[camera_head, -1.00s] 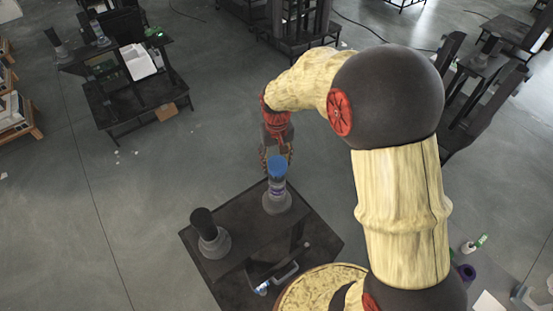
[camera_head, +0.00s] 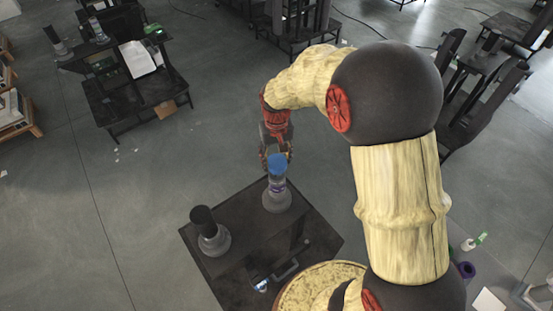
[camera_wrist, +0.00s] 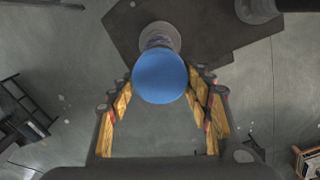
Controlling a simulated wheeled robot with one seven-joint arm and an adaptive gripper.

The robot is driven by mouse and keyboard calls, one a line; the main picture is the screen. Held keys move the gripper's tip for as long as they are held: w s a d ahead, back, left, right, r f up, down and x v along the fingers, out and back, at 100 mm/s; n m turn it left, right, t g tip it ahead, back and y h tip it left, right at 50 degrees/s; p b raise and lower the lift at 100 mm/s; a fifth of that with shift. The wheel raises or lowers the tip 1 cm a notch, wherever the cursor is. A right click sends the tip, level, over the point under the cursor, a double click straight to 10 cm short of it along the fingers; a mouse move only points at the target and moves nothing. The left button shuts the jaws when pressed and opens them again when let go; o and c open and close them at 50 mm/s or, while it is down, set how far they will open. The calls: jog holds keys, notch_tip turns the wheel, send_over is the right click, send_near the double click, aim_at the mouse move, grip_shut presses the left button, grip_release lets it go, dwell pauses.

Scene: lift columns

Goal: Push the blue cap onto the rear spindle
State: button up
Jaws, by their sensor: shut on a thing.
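The blue cap (camera_head: 277,163) sits at the top of the rear spindle (camera_head: 276,197), a grey post with a flared base on the dark stand. In the wrist view the round blue cap (camera_wrist: 160,77) fills the space between the fingertips and hides most of the spindle (camera_wrist: 158,38) behind it. My gripper (camera_head: 277,156) is at the cap, behind it in the head view. Its wooden-looking fingers (camera_wrist: 161,84) are shut on the cap from both sides. I cannot tell how far the cap is seated on the spindle.
A second post with a black top (camera_head: 204,222) stands at the stand's front left. The dark stand (camera_head: 240,210) carries a small metal handle (camera_head: 285,271) near its front. Another dark table (camera_head: 120,108) with a white bin is far left.

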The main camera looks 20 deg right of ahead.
jog(key=shift+f, duration=0.25)
jog(key=shift+f+b, duration=0.35)
jog(key=shift+b, duration=0.05)
jog(key=shift+f+b, duration=0.45)
jog(key=shift+f, duration=0.35)
jog(key=o, duration=1.3)
jog(key=shift+r, duration=0.1)
notch_tip(320, 180, up, 12)
jog(key=shift+f, duration=0.1)
jog(key=shift+w, duration=0.1)
